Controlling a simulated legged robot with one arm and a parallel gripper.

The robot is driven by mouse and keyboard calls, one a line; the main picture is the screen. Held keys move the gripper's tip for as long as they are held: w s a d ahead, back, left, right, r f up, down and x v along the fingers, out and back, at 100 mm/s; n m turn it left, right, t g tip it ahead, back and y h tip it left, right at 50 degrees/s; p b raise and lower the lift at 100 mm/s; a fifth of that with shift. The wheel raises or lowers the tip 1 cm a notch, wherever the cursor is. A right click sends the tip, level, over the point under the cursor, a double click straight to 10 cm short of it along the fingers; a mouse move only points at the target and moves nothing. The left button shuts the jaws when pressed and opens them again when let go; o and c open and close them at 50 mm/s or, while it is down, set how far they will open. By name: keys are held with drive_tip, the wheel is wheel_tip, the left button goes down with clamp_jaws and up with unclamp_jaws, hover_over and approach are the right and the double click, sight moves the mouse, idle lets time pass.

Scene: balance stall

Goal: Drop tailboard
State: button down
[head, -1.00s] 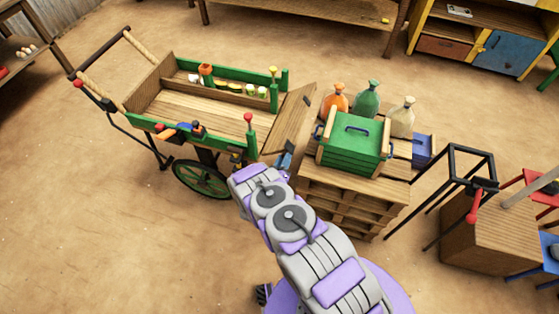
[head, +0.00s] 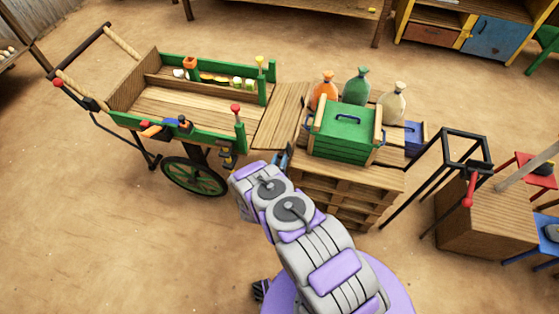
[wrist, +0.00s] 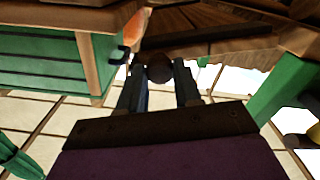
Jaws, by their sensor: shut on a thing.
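The tailboard (head: 281,116) is a plain wooden panel at the right end of the green-sided cart (head: 205,136). It lies out nearly level with the cart bed, close to the crate stack. My gripper (head: 283,158) is at the tailboard's near outer corner, and my arm partly hides it. In the wrist view my gripper (wrist: 159,88) has its two dark fingers on either side of a dark round knob (wrist: 159,68) at the dark edge strip of the tailboard (wrist: 215,18). It is shut on that knob.
A green crate (head: 345,138) with a blue handle stands on stacked pallets (head: 340,196) just right of the tailboard, with several tied bags (head: 356,88) behind. A black frame stand (head: 465,150) is farther right. The floor in front of the cart is clear.

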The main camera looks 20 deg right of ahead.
drive_tip(key=shift+a, duration=0.15)
drive_tip(key=c, duration=0.8)
unclamp_jaws()
drive_tip(key=b+v, duration=0.1)
drive_tip(key=v, duration=1.6)
drive_tip(key=shift+s+a, duration=0.15)
drive_tip(key=shift+s, duration=0.05)
drive_tip(key=shift+w, duration=0.1)
